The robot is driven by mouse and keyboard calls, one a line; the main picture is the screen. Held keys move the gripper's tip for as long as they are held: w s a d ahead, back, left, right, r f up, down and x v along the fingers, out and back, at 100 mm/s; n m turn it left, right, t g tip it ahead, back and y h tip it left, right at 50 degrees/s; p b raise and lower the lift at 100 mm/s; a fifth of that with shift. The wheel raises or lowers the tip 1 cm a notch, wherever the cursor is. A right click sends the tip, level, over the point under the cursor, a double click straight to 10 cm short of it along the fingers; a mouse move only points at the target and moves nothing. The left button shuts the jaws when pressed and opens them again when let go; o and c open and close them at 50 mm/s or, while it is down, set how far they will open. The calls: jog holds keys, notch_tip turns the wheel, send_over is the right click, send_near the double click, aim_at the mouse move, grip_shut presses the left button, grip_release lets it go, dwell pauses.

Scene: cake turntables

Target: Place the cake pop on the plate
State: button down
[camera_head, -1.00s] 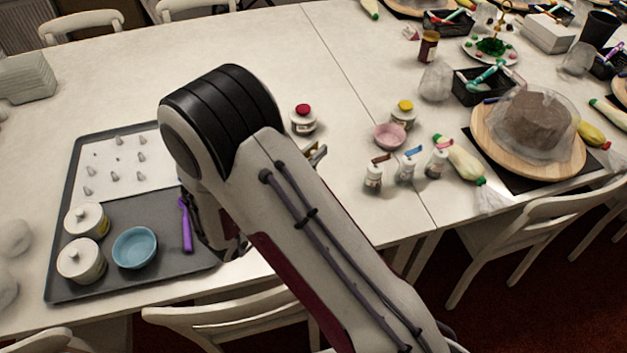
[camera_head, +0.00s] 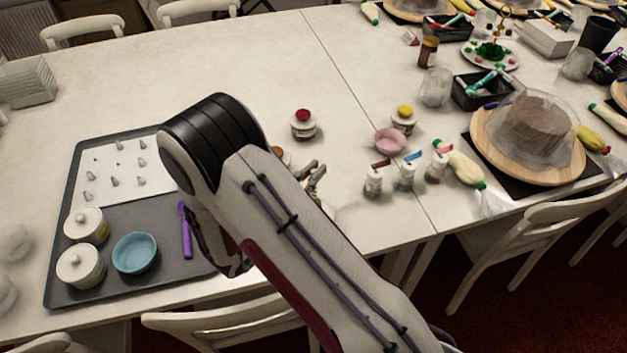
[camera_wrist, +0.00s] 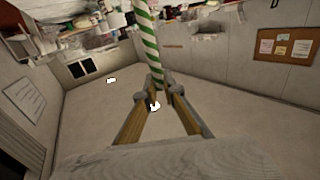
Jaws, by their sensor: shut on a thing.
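My gripper (camera_wrist: 156,98) is shut on a green and white striped stick (camera_wrist: 148,40) in the wrist view. The stick runs from between the fingertips to the top edge of that view. I take it for the cake pop's stick; no cake pop head shows on it. The stick cannot be made out there. A white plate (camera_head: 513,62) with a green centre and small coloured pieces stands at the back right. I cannot tell whether it is the task's plate.
A grey tray (camera_head: 115,293) with white pots and a blue bowl (camera_head: 135,253) lies left. A red-topped jar (camera_head: 303,125), pink bowl (camera_head: 390,141) and small bottles (camera_head: 374,182) stand right of my arm. A covered cake (camera_head: 537,125) sits farther right.

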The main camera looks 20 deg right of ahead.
jog(key=shift+f, duration=1.7)
jog(key=c, duration=2.2)
grip_release()
jog(key=shift+o, duration=0.2)
jog(key=v, duration=1.2)
jog(key=shift+w, duration=0.15)
